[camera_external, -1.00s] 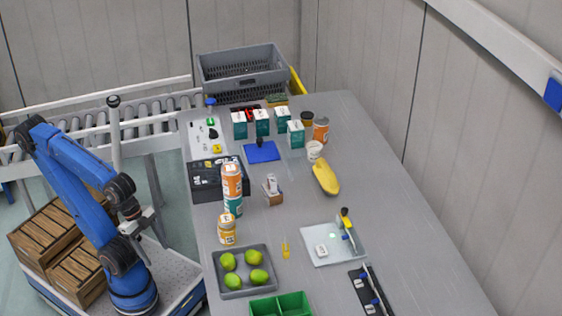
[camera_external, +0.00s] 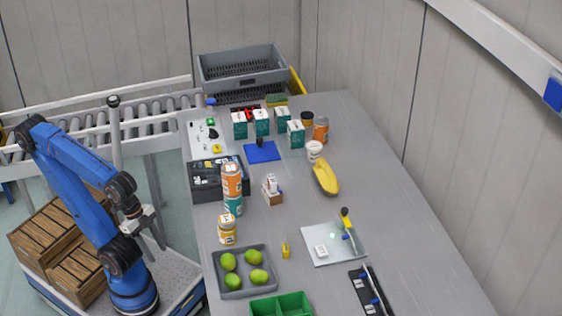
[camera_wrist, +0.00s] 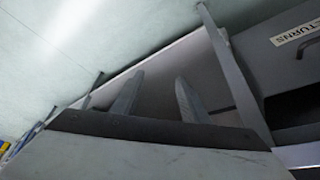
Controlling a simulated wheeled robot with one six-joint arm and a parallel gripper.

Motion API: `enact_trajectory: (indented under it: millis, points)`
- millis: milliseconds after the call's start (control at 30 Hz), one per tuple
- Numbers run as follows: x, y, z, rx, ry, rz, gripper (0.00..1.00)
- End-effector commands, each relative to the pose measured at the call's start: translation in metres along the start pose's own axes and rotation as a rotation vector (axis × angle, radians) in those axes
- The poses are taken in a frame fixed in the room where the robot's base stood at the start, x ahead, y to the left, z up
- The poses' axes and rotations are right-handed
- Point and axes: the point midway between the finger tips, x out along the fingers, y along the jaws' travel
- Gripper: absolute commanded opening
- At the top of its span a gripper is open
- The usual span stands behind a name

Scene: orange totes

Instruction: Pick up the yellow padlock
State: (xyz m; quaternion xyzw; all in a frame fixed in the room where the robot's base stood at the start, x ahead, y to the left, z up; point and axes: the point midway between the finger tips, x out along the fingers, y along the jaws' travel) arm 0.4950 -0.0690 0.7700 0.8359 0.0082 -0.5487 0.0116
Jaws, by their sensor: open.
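A small yellow item (camera_external: 217,148), which looks like the yellow padlock, lies on a white board at the far left of the table in the external view. It is too small to make out a shackle. Another small yellow item (camera_external: 286,248) lies right of the lime tray; I cannot tell what it is. My gripper (camera_external: 139,222) is left of the table, beside its edge and well away from both. In the wrist view my gripper (camera_wrist: 157,97) has its two fingers apart with nothing between them. No padlock shows there.
A black box (camera_external: 205,182), orange-capped bottles (camera_external: 232,180) and a grey tray (camera_external: 219,270) with limes line the near left edge. The white board (camera_external: 197,140) holds several small items. Teal-and-white cartons (camera_external: 296,134) stand behind. The table's right side is mostly clear.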

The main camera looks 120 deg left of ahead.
Motion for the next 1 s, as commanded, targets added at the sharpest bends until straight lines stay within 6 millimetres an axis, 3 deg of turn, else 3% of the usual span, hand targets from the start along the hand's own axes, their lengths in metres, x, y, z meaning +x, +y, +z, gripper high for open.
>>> enact_trajectory:
  millis: [167,500,1000]
  points:
    - [-0.027,-0.003,-0.048,-0.132,-0.028,-0.008,0.41]
    - [-0.084,-0.014,-0.17,-0.504,-0.1,-0.044,0.41]
    - [-0.127,-0.043,-0.337,-1.049,-0.187,-0.14,0.41]
